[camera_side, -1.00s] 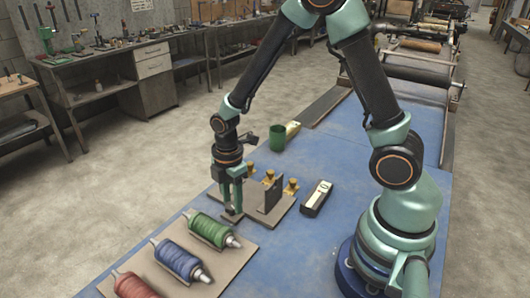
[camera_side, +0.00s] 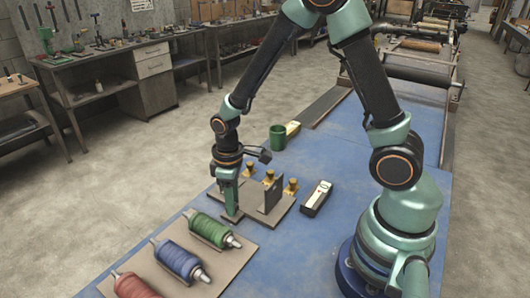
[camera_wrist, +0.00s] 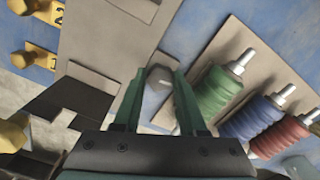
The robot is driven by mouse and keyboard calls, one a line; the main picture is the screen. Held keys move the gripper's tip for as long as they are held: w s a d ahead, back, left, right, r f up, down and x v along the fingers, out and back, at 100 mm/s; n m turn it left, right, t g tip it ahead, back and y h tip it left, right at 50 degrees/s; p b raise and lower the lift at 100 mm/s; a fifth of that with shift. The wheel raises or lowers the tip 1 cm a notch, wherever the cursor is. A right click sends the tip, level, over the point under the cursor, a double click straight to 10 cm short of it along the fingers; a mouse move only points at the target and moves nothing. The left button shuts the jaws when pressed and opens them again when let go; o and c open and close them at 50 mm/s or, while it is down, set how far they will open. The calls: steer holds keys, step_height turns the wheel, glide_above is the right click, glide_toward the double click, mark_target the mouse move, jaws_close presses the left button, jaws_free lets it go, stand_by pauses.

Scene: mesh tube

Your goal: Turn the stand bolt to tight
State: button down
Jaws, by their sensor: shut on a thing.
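My gripper (camera_side: 231,212) points straight down at the near left corner of the stand (camera_side: 248,198), a flat grey-brown plate with an upright dark plate. In the wrist view, the green fingers of my gripper (camera_wrist: 161,82) are closed around the stand bolt (camera_wrist: 158,73), a small grey head at the plate's corner. The stand's plate (camera_wrist: 110,40) also fills the upper middle there. In the side view the fingers hide most of the bolt. How tight the bolt is cannot be told.
A board with green (camera_side: 212,230), blue (camera_side: 179,261) and red (camera_side: 134,286) spools lies close in front. A dark gauge box (camera_side: 317,198) lies to the right, and a green cup (camera_side: 277,137) stands farther back. Blue table is clear between.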

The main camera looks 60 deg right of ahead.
steer(key=m, duration=0.5)
steer(key=shift+a, duration=0.15)
steer(key=m, duration=1)
steer(key=shift+w+a, duration=0.1)
steer(key=m, duration=0.4)
steer(key=shift+w+m, duration=0.1)
steer(key=shift+m, duration=0.2)
steer(key=shift+c, duration=2.3)
jaws_free()
steer(key=shift+r, duration=0.15)
